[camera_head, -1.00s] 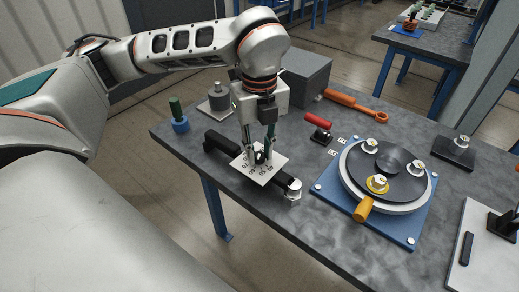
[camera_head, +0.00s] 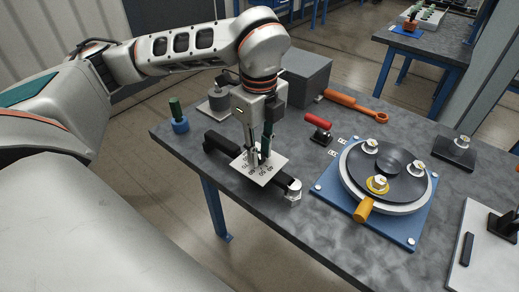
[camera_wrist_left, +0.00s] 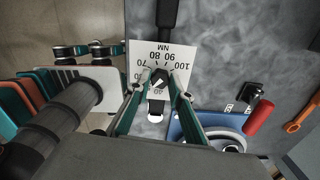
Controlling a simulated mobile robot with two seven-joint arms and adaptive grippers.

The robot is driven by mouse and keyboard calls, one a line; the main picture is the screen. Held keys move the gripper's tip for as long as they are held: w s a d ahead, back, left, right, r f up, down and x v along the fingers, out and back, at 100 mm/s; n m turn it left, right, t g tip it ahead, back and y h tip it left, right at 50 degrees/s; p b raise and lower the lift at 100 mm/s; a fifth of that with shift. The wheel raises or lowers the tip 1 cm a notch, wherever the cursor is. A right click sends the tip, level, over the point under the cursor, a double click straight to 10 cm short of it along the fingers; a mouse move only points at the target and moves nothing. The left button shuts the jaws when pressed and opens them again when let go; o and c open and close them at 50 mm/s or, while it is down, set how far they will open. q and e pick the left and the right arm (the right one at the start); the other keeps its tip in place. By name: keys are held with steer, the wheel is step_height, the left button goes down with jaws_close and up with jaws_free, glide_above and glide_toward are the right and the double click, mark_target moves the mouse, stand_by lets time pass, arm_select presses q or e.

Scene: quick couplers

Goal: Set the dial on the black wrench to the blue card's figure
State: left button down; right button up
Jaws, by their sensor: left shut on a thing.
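The black wrench (camera_head: 220,144) lies near the table's front-left edge, with a silver square-looking head (camera_head: 293,189) at its near end. A white dial plate (camera_head: 268,176) sits across it; in the left wrist view the plate (camera_wrist_left: 176,50) reads 70, 80, 90, 100 and NM. My left gripper (camera_head: 259,160) points down over the plate, shut on the small dark dial knob (camera_wrist_left: 159,78) at its middle. A pale pointer mark shows on the knob, but its exact reading is unclear. I cannot make out a blue card. My right gripper is out of view.
A round turntable (camera_head: 387,165) with an orange handle stands on a blue base at right. A red-handled tool (camera_head: 318,121), an orange wrench (camera_head: 356,104), a grey box (camera_head: 305,75) and a blue-and-green peg (camera_head: 179,119) stand around. Bare table lies in front of the turntable.

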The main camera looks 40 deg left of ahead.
mark_target(260, 155)
arm_select(q)
steer(key=c, duration=1.8)
jaws_free()
step_height(260, 155, up, 12)
